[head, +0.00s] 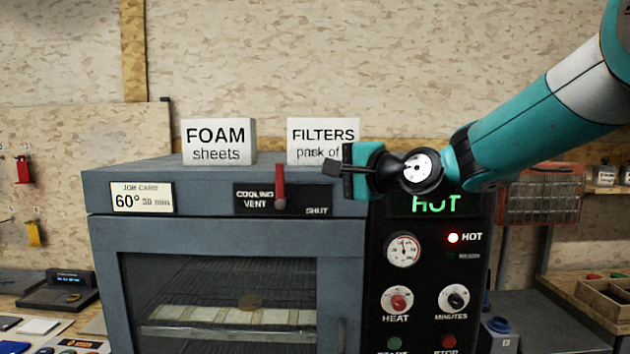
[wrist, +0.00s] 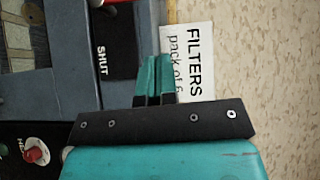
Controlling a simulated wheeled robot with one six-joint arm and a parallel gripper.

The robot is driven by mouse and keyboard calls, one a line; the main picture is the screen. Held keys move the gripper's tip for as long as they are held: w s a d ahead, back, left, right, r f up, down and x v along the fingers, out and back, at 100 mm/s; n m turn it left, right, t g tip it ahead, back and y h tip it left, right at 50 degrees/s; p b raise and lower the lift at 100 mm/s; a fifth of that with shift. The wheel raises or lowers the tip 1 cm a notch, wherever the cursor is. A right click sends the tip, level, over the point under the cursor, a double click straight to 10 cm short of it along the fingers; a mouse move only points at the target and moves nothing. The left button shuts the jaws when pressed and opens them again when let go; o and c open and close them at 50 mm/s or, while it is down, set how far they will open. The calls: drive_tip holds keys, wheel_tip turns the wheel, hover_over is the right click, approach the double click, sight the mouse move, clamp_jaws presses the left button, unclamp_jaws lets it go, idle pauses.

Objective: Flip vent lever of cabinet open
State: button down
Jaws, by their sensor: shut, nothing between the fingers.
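The cabinet (head: 230,233) is a blue-grey oven-like box with a glass door. Its red vent lever (head: 279,184) stands upright on a black plate marked COOLING VENT and SHUT, at the top front. A bit of red at the top edge of the wrist view (wrist: 112,2) looks like part of the lever. My gripper (head: 330,167) is shut and empty, to the right of the lever and apart from it, near the cabinet's top front edge. Its closed fingers also show in the wrist view (wrist: 155,72), between the SHUT marking and the FILTERS box.
A FILTERS box (head: 318,131) and a FOAM box (head: 218,141) stand on top of the cabinet. The control panel (head: 425,275) with a lit HOT sign, gauge and knobs is below my gripper. The space before the cabinet front, left of my gripper, looks clear.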

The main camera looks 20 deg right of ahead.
drive_tip(key=shift+b+v, duration=0.65)
drive_tip(key=shift+v, duration=1.6)
drive_tip(key=shift+f, duration=0.1)
